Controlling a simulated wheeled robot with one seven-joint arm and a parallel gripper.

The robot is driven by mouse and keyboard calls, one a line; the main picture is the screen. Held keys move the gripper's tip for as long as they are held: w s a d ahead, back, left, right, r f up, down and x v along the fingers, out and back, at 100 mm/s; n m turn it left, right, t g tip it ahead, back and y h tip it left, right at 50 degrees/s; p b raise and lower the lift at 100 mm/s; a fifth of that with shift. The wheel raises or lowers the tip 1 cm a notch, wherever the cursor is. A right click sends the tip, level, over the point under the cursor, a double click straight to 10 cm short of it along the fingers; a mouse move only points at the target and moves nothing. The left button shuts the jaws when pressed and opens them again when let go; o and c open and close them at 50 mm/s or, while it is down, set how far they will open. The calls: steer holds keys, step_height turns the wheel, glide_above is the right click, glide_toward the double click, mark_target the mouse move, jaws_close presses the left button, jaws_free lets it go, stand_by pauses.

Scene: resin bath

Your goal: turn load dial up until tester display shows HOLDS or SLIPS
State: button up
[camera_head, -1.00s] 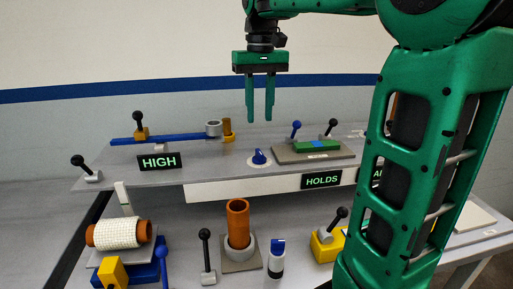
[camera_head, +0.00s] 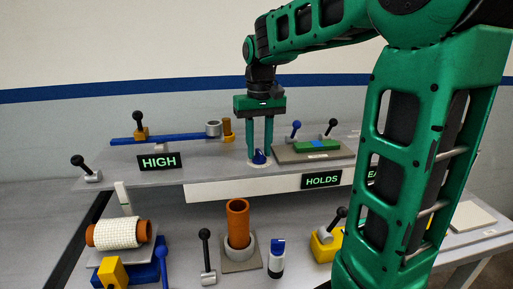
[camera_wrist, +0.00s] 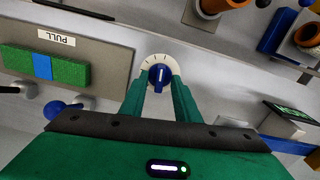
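The blue load dial (camera_head: 259,157), with a white pointer line, sits on a round pale scale on the raised shelf; it also shows in the wrist view (camera_wrist: 159,77). My gripper (camera_head: 260,155) points straight down over the dial, its two fingers open, one on each side of it. In the wrist view the fingers flank the dial with the pointer line between them; I cannot tell if they touch it. The tester display (camera_head: 321,180) on the shelf front reads HOLDS. The tester plate (camera_head: 285,155) carries a green block with a blue strip (camera_head: 317,146), right of the dial.
Another display (camera_head: 159,162) reads HIGH at left. A third display (camera_head: 372,175) is partly hidden by my arm. Black-knobbed levers (camera_head: 331,127) and a blue-knobbed lever (camera_head: 295,127) stand near the plate. An orange tube (camera_head: 238,220) stands on the lower bench.

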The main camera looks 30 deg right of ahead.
mark_target(259, 151)
steer(key=shift+c, duration=0.2)
jaws_close()
steer(key=shift+n, duration=0.8)
steer(key=shift+o, duration=0.2)
jaws_free()
step_height(259, 151, up, 11)
steer(key=shift+f, duration=0.1)
